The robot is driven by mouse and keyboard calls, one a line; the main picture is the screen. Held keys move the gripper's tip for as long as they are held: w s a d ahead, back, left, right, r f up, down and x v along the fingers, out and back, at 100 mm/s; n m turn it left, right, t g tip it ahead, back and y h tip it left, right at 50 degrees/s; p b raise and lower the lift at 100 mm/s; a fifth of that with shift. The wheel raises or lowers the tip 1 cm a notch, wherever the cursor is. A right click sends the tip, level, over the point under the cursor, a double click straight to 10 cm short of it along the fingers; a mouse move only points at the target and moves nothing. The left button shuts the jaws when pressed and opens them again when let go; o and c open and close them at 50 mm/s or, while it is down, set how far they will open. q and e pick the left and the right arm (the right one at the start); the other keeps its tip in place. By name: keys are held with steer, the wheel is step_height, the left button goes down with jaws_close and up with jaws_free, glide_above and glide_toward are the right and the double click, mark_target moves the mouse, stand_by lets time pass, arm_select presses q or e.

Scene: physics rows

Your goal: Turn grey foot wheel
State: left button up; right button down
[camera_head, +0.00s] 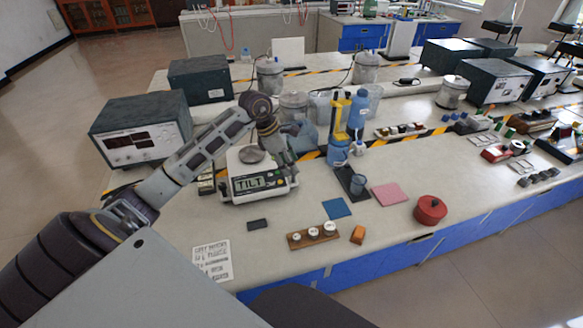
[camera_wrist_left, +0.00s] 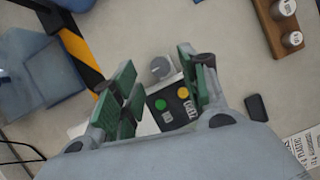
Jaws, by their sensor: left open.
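The white balance (camera_head: 258,190) stands on the bench, its front display reading TILT and a round grey pan (camera_head: 252,154) on top. The grey foot wheel (camera_wrist_left: 160,67) shows in the left wrist view as a round knob with a pale mark, at the balance's corner beside a dark panel with a green and a yellow button. My left gripper (camera_head: 288,160) points down at the balance's right side. In the left wrist view its green-padded fingers (camera_wrist_left: 158,72) are open, with the wheel between their tips. I cannot tell whether they touch it. My right gripper is out of view.
A blue bottle and yellow stand (camera_head: 340,115) are close right of the gripper. A weight block (camera_head: 312,236), dark small box (camera_head: 257,224), blue pad (camera_head: 337,208) and red pot (camera_head: 430,210) lie in front. A grey instrument (camera_head: 140,130) stands left.

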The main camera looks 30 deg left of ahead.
arm_select(q)
steer(key=shift+x, duration=1.3)
jaws_close()
